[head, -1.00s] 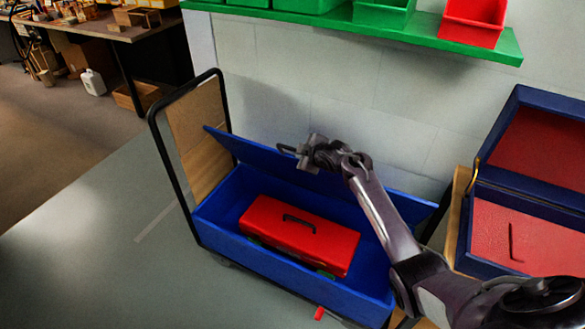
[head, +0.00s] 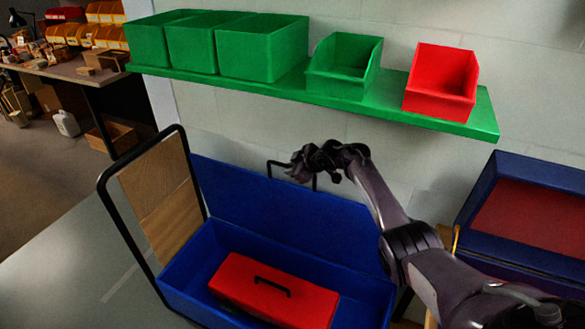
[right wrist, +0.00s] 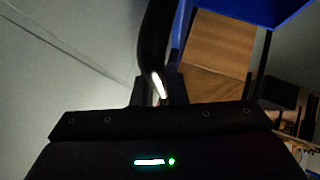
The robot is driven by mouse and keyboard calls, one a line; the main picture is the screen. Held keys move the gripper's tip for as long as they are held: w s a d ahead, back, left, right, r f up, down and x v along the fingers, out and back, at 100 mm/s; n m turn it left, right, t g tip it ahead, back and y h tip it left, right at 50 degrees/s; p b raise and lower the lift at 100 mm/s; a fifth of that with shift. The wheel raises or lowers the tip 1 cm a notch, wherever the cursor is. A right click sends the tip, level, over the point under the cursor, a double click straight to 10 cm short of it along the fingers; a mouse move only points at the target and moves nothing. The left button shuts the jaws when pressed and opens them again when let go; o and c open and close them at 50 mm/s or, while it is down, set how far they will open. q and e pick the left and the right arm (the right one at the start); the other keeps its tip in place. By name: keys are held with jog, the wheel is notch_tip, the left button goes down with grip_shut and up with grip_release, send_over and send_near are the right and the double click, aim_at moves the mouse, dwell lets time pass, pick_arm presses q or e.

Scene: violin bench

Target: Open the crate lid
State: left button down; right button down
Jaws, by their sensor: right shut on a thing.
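The blue crate (head: 185,268) stands on a trolley and is open at the top. Its blue lid (head: 255,210) stands steeply raised at the back, near the wall. A black bar handle (head: 282,162) sticks up at the lid's top edge. My right gripper (head: 296,170) is at this handle, shut on it. In the right wrist view the dark handle (right wrist: 152,40) runs up from between the fingers (right wrist: 158,92). Part of the lid's right side is hidden behind my right arm. My left gripper is not in view.
A red toolbox (head: 270,295) with a black handle lies in the crate. A green shelf (head: 400,112) with green bins (head: 262,50) and a red bin (head: 440,85) hangs above the lid. A dark blue case (head: 480,225) with red lining stands open at the right.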

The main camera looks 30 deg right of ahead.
jog(key=c, duration=1.5)
grip_release()
jog(key=shift+o, duration=0.2)
jog(key=shift+s+d+r, duration=0.15)
jog(key=shift+s+r, duration=0.1)
jog(key=shift+s, duration=0.05)
jog(key=p+v, duration=0.1)
jog(key=v, duration=0.6)
jog(key=shift+f, duration=0.1)
